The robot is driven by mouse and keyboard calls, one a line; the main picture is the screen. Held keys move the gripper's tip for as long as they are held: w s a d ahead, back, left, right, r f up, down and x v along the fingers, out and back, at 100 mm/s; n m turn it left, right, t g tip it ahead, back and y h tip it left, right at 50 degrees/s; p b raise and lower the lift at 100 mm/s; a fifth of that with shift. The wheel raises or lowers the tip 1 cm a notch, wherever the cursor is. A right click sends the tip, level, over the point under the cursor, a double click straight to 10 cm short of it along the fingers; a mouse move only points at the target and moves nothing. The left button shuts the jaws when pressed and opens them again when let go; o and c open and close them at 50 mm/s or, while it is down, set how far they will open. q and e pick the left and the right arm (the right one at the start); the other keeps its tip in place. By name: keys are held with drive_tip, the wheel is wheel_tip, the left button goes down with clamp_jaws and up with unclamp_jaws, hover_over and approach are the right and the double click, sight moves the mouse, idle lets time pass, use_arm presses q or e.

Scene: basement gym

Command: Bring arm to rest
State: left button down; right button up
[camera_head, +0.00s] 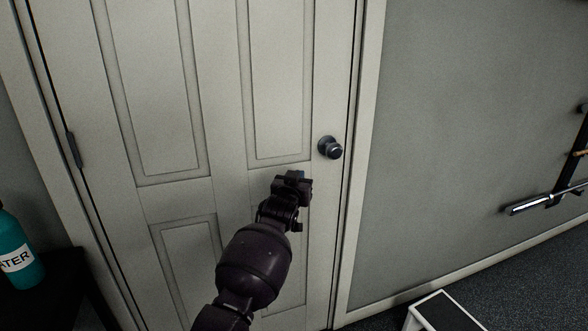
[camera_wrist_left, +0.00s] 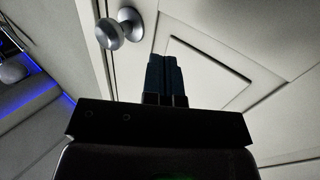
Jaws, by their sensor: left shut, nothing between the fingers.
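My left gripper (camera_head: 296,177) is raised in front of a closed pale panelled door (camera_head: 222,110), below and to the left of its round dark knob (camera_head: 330,147). In the left wrist view the fingers (camera_wrist_left: 166,72) are together with nothing between them. The knob (camera_wrist_left: 120,28) shows there to the left of the fingers, apart from them. My left arm reaches up from the bottom of the head view. My right gripper is in neither view.
A teal water bottle (camera_head: 17,252) stands on a dark surface (camera_head: 50,290) at the left. A white-framed step or bench (camera_head: 445,313) is on the dark floor at lower right. A bar on a rack (camera_head: 545,200) is at the right wall (camera_head: 455,100).

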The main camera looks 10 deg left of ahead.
use_arm(q)
drive_tip(key=s+d+r+t+p, duration=0.1)
drive_tip(key=s+d+r, duration=0.1)
drive_tip(key=s+r, duration=0.45)
drive_tip(key=s+a+f+g+p, duration=0.1)
drive_tip(key=s+a+f, duration=0.4)
drive_tip(key=s, duration=0.3)
drive_tip(key=s+a+f+g+y+p, duration=0.1)
drive_tip(key=s+a+f, duration=0.4)
drive_tip(key=s, duration=0.3)
drive_tip(key=s+a+f+p, duration=0.1)
drive_tip(key=s+a+f, duration=0.4)
drive_tip(key=s, duration=0.3)
drive_tip(key=s+a+f+g+p, duration=0.1)
drive_tip(key=s+f, duration=0.3)
drive_tip(key=s, duration=0.5)
drive_tip(key=s+a+f+g+y, duration=0.1)
drive_tip(key=s+a+f+g, duration=0.2)
drive_tip(key=s, duration=0.6)
drive_tip(key=s+a+f+g+y+p, duration=0.1)
drive_tip(key=s+a+f, duration=0.2)
drive_tip(key=s+f, duration=0.3)
drive_tip(key=s, duration=0.3)
drive_tip(key=shift+s+a+n+g+p, duration=0.15)
drive_tip(key=shift+s+n+g+p, duration=0.15)
drive_tip(key=shift+s+g, duration=0.1)
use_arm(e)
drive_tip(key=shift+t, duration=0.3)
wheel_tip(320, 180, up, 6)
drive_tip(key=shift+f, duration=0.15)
